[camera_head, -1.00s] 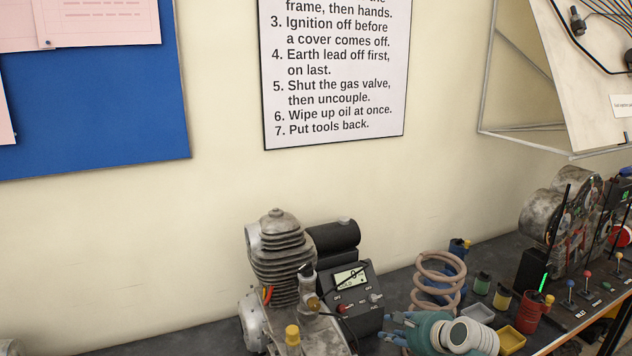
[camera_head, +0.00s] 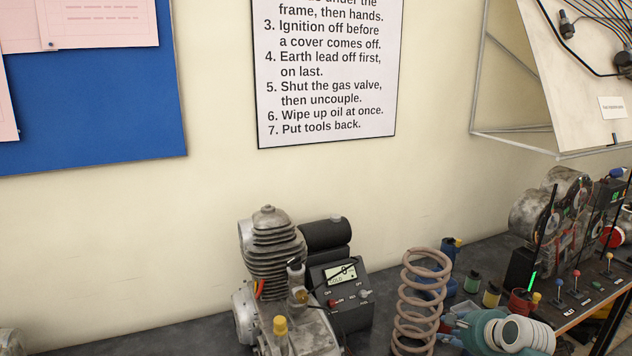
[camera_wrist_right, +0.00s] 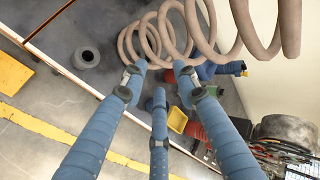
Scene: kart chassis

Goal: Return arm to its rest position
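My right gripper (camera_head: 449,333) shows low in the head view, at the end of a teal and white wrist, just right of a pinkish-brown coil. Its blue fingers are partly cut off or hidden there. In the right wrist view the three blue fingers of the right gripper (camera_wrist_right: 160,87) are spread, with nothing held between their tips. The coil (camera_wrist_right: 165,35) passes beyond the fingertips in that view; I cannot tell whether it touches them. My left gripper is not in view.
A finned engine (camera_head: 272,245) and a meter box (camera_head: 345,290) stand left of the coil (camera_head: 420,300). Small pots, levers and a round-bodied machine (camera_head: 560,215) crowd the bench at right. A yellow bin (camera_wrist_right: 178,120) lies beyond the fingers.

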